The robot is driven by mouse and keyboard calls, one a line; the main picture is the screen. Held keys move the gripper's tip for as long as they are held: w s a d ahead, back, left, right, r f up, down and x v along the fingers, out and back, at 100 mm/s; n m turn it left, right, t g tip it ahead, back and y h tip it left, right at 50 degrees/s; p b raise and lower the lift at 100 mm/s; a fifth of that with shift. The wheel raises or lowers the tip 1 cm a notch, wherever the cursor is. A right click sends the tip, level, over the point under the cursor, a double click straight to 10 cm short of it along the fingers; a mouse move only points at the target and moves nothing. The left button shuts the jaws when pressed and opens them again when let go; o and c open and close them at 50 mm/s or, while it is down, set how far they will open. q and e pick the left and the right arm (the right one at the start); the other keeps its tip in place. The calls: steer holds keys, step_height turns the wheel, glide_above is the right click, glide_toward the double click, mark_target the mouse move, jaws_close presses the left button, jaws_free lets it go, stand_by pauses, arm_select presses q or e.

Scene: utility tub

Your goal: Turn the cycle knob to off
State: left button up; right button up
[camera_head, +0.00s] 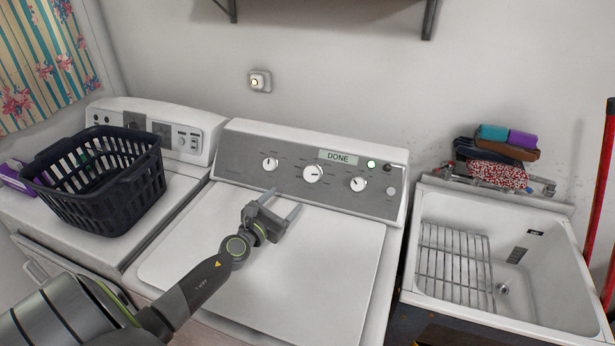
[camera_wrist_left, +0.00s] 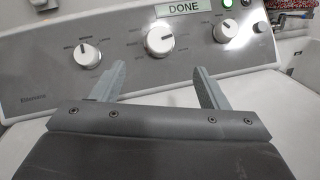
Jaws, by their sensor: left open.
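The control panel (camera_head: 240,160) of the middle machine has three white knobs in a row. The middle knob (camera_head: 313,173) is the largest and looks like the cycle knob; it also shows in the left wrist view (camera_wrist_left: 160,40). Its labels are too small to read. A smaller left knob (camera_head: 270,164) and right knob (camera_head: 358,184) flank it. My left gripper (camera_head: 282,202) is open and empty, over the lid in front of the panel. In the left wrist view its fingers (camera_wrist_left: 158,72) point toward the middle knob, apart from it. My right gripper is out of view.
A display (camera_head: 338,158) reads DONE beside a lit green light (camera_head: 371,164). A dark basket (camera_head: 108,188) sits on the left machine. A white tub (camera_head: 560,230) with a wire rack (camera_head: 453,265) stands at right. The machine's lid (camera_head: 330,270) is clear.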

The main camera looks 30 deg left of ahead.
arm_select(q)
steer(key=b, duration=0.2)
glide_toward(311, 174)
steer(key=w, duration=0.3)
steer(key=shift+w+a+f, duration=0.15)
steer(key=shift+w+a, duration=0.05)
steer(key=shift+w, duration=0.05)
steer(key=w, duration=0.3)
steer(key=shift+w+a+b, duration=0.1)
steer(key=shift+w+b, duration=0.15)
steer(key=shift+b, duration=0.1)
steer(key=shift+w, duration=0.6)
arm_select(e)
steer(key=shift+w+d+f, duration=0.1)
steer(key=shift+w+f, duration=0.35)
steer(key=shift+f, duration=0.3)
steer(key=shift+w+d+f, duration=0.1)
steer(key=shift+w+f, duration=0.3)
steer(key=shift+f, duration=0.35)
arm_select(q)
steer(key=c, duration=1)
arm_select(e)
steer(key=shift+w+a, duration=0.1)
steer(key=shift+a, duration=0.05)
